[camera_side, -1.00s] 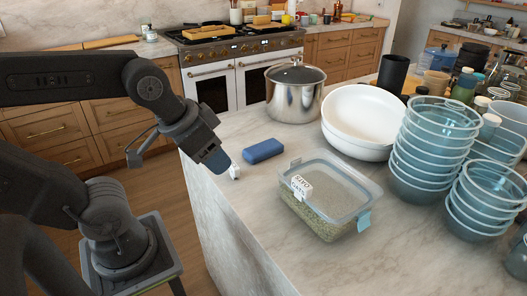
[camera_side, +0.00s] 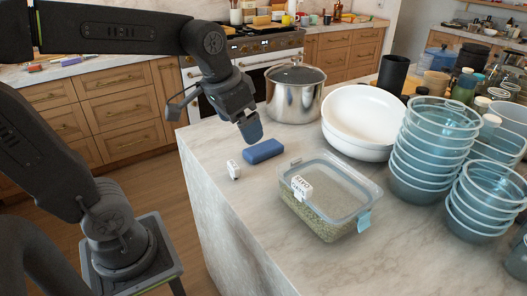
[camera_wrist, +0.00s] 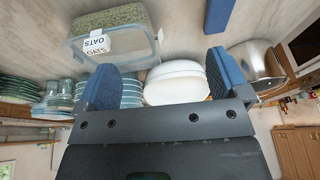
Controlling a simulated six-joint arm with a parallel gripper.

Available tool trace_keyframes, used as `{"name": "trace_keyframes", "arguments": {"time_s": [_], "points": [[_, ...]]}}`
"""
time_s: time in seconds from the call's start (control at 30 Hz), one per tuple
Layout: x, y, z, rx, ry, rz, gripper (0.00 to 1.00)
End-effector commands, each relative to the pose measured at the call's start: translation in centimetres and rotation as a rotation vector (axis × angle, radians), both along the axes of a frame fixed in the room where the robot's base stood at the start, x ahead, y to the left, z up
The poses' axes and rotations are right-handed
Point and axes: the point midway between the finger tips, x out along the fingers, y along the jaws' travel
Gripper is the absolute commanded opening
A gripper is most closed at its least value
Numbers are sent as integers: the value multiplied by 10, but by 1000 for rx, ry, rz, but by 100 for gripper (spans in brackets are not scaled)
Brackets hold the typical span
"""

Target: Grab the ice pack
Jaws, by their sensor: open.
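The ice pack is a blue, rounded block (camera_side: 263,151) lying flat on the marble counter, left of the oats container. My gripper (camera_side: 250,130) is just above and slightly left of its far side in the side view, pointing down, with a gap that I cannot judge exactly. In the wrist view the blue block (camera_wrist: 219,14) shows at the top edge, partly cut off. The two blue fingers of my gripper (camera_wrist: 160,82) stand wide apart there with nothing between them.
A lidded oats container (camera_side: 328,200) stands right of the ice pack. A small white item (camera_side: 233,170) lies to its left near the counter edge. A steel pot (camera_side: 294,97), white bowls (camera_side: 362,118) and stacked glass bowls (camera_side: 430,150) stand behind and right. The front counter is clear.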

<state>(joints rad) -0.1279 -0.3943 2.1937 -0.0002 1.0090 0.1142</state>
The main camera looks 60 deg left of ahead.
Motion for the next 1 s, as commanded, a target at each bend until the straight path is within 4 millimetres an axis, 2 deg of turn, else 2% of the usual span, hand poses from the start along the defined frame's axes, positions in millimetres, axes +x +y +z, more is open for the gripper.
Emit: {"name": "trace_keyframes", "arguments": {"time_s": [0.03,0.2,0.3,0.43,0.63,0.77,1.0], "points": [[19,12,-1,2,41,10,94],[74,53,-8,-2,151,22,94],[102,79,-20,-12,214,24,94],[129,111,-38,-28,277,28,94],[148,137,-55,-46,325,27,94],[150,140,-67,-48,333,26,94],[149,139,-113,-48,335,26,94]]}}
